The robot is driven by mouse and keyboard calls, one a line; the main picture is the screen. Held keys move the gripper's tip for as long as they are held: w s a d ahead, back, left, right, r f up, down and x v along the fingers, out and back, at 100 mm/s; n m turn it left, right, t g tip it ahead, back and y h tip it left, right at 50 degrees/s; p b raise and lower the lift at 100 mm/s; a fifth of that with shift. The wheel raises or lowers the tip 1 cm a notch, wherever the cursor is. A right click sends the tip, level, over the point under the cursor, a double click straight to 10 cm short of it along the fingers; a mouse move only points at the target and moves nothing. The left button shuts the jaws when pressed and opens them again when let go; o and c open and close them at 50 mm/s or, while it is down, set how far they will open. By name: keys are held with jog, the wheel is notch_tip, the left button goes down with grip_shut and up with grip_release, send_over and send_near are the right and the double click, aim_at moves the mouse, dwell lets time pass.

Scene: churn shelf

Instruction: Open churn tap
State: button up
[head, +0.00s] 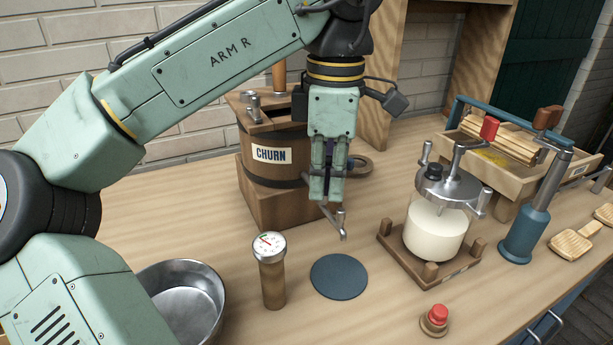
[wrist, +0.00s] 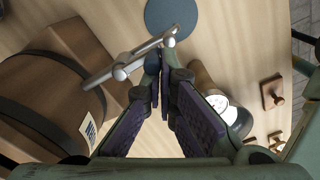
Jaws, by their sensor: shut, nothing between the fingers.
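The churn (head: 272,155) is a dark-banded wooden barrel with a CHURN label, standing on a wooden block. Its metal tap (head: 340,224) sticks out low at the front right, partly hidden behind my gripper. In the wrist view the tap (wrist: 105,75) is a silver pipe with a short crosswise lever and rounded ends. My gripper (head: 326,198) points down in front of the churn, just above the tap. Its fingers are shut with nothing between them. In the wrist view the fingertips (wrist: 161,62) are close beside the tap's outer end; I cannot tell whether they touch it.
A blue round mat (head: 339,277) lies on the bench near the tap. A dial thermometer (head: 271,275) and a metal bowl (head: 185,300) stand left of it. A glass jar (head: 434,230) in a wooden stand, a blue press (head: 530,225) and a red button (head: 436,317) are right.

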jog(key=shift+o, duration=0.6)
jog(key=shift+w+d+r+p, duration=0.15)
jog(key=shift+d+r+p, duration=0.55)
jog(key=shift+p, duration=0.2)
jog(key=shift+o, duration=0.4)
jog(key=shift+d+r+p, duration=0.6)
jog(key=shift+r+p, duration=0.05)
jog(key=shift+r, duration=0.1)
jog(key=shift+a+r+p, duration=0.2)
jog(key=shift+r+p, duration=0.3)
jog(key=shift+a+r+p, duration=0.2)
jog(key=shift+r+p, duration=0.25)
jog(key=shift+r, duration=0.05)
jog(key=shift+a+r+p, duration=0.1)
jog(key=shift+r+p, duration=0.85)
jog(key=shift+r, duration=0.05)
jog(key=shift+f, duration=0.1)
